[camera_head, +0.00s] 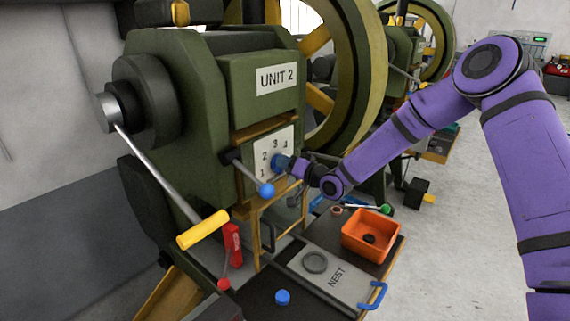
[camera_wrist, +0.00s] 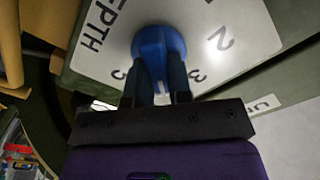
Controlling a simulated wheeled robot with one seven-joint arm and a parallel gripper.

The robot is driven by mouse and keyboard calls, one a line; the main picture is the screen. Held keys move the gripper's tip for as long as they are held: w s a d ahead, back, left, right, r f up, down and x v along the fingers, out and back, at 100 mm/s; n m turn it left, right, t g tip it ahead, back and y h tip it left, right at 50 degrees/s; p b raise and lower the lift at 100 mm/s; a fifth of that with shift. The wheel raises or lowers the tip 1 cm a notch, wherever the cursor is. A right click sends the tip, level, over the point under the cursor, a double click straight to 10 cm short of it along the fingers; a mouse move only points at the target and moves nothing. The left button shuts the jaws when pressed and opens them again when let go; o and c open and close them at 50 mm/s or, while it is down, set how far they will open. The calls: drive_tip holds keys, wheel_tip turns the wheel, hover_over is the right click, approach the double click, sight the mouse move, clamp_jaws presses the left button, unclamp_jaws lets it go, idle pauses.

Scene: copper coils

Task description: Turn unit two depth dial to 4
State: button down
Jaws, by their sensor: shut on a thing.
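The unit two depth dial is a blue round knob (camera_head: 276,161) on a white numbered plate (camera_head: 262,143) on the front of the green press marked UNIT 2 (camera_head: 277,79). The digits 1, 2, 3 and 4 show around it in the head view. In the wrist view the blue knob (camera_wrist: 158,42) sits between my fingertips, next to the word DEPTH and the digits 2 and 3. My gripper (camera_wrist: 160,70) is shut on the knob; it also shows in the head view (camera_head: 290,164). I cannot tell which digit the dial points to.
A lever with a blue ball (camera_head: 267,190) is just below left of the dial. A yellow-handled crank (camera_head: 203,230) and red handle (camera_head: 232,244) are further left. Below are the NEST plate (camera_head: 335,268) with a grey ring, and an orange bin (camera_head: 370,235) holding a dark ring.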

drive_tip(key=shift+f+m, duration=0.1)
drive_tip(key=shift+m, duration=0.7)
drive_tip(key=c, duration=1)
unclamp_jaws()
drive_tip(key=shift+c, duration=0.2)
drive_tip(key=shift+d, duration=0.1)
drive_tip(key=v, duration=1)
drive_tip(key=shift+s+d, duration=0.25)
